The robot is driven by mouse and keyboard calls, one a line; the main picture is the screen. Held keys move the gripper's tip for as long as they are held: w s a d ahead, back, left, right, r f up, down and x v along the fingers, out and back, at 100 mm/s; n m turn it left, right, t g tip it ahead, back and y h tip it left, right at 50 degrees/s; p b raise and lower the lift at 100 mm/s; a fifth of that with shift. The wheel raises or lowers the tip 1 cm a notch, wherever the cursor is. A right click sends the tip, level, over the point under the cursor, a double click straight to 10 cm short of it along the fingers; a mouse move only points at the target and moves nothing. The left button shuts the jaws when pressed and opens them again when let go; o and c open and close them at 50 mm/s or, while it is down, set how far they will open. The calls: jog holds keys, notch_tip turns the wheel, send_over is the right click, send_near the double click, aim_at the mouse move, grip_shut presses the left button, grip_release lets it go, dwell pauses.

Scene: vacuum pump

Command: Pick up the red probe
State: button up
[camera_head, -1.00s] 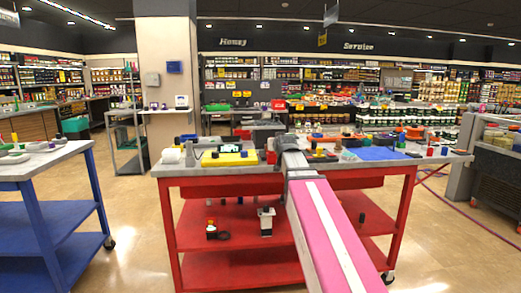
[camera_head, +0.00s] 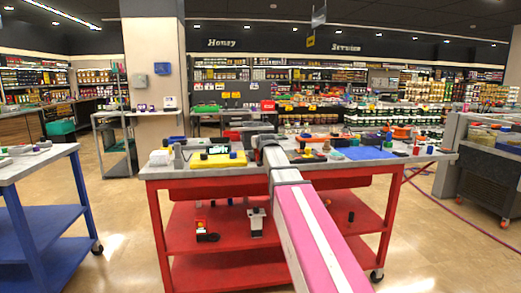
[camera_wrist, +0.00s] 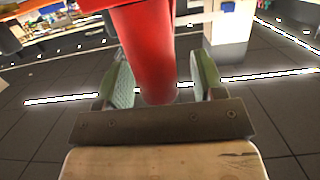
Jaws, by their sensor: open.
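A red cylinder (camera_wrist: 148,50), which looks like the red probe, shows in the wrist view. It comes down from the top edge and ends between the two fingers with green pads. My gripper (camera_wrist: 163,85) is open around it, with a visible gap to the right-hand pad; I cannot tell whether it touches the left one. In the head view my arm reaches over the red workbench (camera_head: 215,185), and its dark end (camera_head: 262,143) is above the tabletop's back middle. The probe is hidden or too small to tell there.
A yellow case (camera_head: 212,160) lies left of my arm on the bench. A blue mat (camera_head: 366,153) and several small tools lie right of it. A blue cart (camera_head: 45,225) stands at the left. A grey-topped counter (camera_head: 490,150) is at the right.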

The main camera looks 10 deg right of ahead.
jog(key=shift+w, duration=0.4)
jog(key=shift+f, duration=0.1)
jog(key=c, duration=1)
